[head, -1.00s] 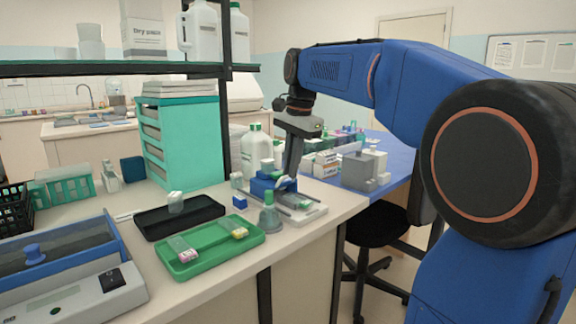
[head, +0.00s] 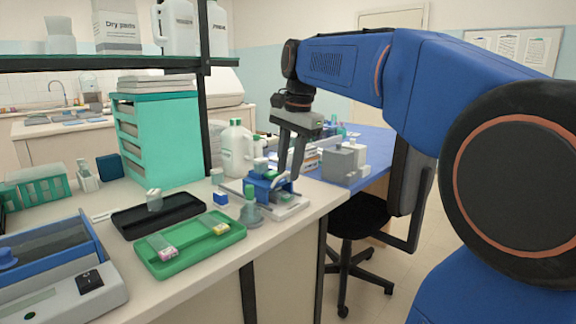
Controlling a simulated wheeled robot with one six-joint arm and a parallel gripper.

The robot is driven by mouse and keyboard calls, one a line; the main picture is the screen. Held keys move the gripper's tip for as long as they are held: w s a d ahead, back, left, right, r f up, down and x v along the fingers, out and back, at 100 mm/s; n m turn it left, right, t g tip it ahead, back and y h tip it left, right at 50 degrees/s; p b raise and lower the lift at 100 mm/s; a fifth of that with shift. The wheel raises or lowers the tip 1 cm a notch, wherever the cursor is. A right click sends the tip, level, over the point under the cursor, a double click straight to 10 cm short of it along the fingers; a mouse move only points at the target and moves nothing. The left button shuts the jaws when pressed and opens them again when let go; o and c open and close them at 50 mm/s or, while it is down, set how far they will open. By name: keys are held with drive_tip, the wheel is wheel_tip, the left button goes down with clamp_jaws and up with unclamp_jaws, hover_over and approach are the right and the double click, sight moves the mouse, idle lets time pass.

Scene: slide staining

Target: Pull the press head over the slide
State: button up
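The press (head: 290,208) stands near the right end of the bench, with a pale base and rails. Its blue press head (head: 262,188) sits over the base. My gripper (head: 291,176) points down at the right side of the press head, its fingertips at or very near it. I cannot tell whether it touches or grips the head. No slide shows clearly in the press; the head and my fingers hide part of the base. Labelled slides, one pink-ended (head: 168,253) and one yellow-ended (head: 221,229), lie in the green tray (head: 190,262).
A black tray (head: 185,219) lies left, near a teal drawer cabinet (head: 170,145). Grey blocks (head: 343,163) stand to the right. A chair (head: 358,218) is below.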

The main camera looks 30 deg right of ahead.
drive_tip(key=shift+r, duration=0.1)
wheel_tip(320, 180, up, 17)
drive_tip(key=s+d, duration=0.1)
drive_tip(key=s, duration=0.2)
idle(0.4)
idle(0.4)
drive_tip(key=s+a+f+n+t, duration=0.1)
drive_tip(key=s+f+n, duration=0.3)
drive_tip(key=f, duration=1)
drive_tip(key=s+a+f+n+t, duration=0.1)
drive_tip(key=s+a+f+n, duration=0.3)
drive_tip(key=s+f, duration=0.4)
drive_tip(key=s+a+f+n+t, duration=0.1)
drive_tip(key=s+a+f+n, duration=0.2)
drive_tip(key=f, duration=1.7)
drive_tip(key=s+n, duration=0.3)
drive_tip(key=s, duration=0.1)
drive_tip(key=shift+h, duration=0.3)
